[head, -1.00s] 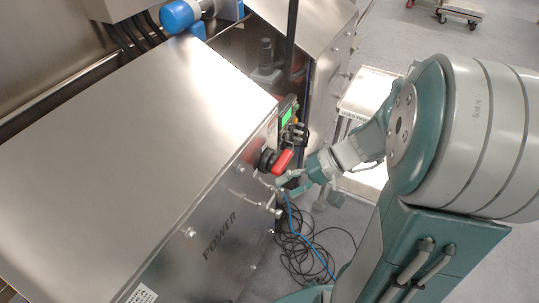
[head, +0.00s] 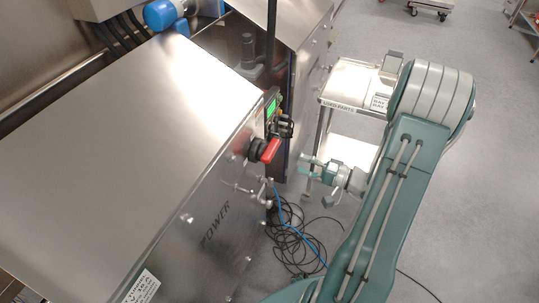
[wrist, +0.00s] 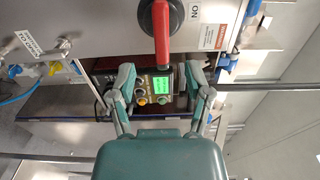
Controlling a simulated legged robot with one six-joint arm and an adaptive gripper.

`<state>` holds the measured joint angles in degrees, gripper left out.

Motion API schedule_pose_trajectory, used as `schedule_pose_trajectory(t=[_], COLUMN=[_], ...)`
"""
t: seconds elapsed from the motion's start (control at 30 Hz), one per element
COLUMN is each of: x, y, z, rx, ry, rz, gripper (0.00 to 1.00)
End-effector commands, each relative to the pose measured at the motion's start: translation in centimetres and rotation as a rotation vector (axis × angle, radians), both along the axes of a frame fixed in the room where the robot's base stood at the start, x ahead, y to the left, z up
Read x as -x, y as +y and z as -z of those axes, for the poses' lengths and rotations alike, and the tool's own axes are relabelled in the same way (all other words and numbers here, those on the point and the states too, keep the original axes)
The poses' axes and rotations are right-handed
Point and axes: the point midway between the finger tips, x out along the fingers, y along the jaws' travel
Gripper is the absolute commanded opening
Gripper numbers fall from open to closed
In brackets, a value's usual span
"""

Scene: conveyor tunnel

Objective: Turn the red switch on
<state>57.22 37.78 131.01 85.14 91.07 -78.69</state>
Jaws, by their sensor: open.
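The red switch (head: 268,151) is a red handle on a black round base on the side of the steel cabinet (head: 150,150). In the wrist view the red switch (wrist: 163,32) is at the top centre, and an "ON" label is beside it to the right. My gripper (head: 309,168) is open and empty, to the right of the handle and apart from it. In the wrist view my gripper (wrist: 164,78) has its two fingers spread, with the handle's end between and above them in the picture. A green screen panel (head: 271,108) sits just beyond the switch.
Black and blue cables (head: 295,240) lie on the floor below the cabinet. A white cart (head: 350,85) labelled "used parts" stands behind my arm. Small valves and fittings (head: 250,188) stick out below the switch. Open floor lies to the right.

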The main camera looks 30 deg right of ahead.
Motion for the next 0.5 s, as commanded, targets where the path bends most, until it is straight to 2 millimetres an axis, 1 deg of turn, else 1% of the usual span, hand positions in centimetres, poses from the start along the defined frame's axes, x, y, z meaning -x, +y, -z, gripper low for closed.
schedule_pose_trajectory(t=[0.03, 0.2, 0.4, 0.5], x=[-0.6, -3.0, -5.6, -6.7], y=[0.6, 2.5, 4.7, 5.4], z=[0.0, 0.0, 0.0, 0.0], rx=[0.000, 0.001, 0.001, 0.001], ry=[0.000, 0.002, 0.001, 0.002], rz=[-0.005, -0.008, -0.008, -0.006], gripper=[0.64, 0.64, 0.64, 0.64])
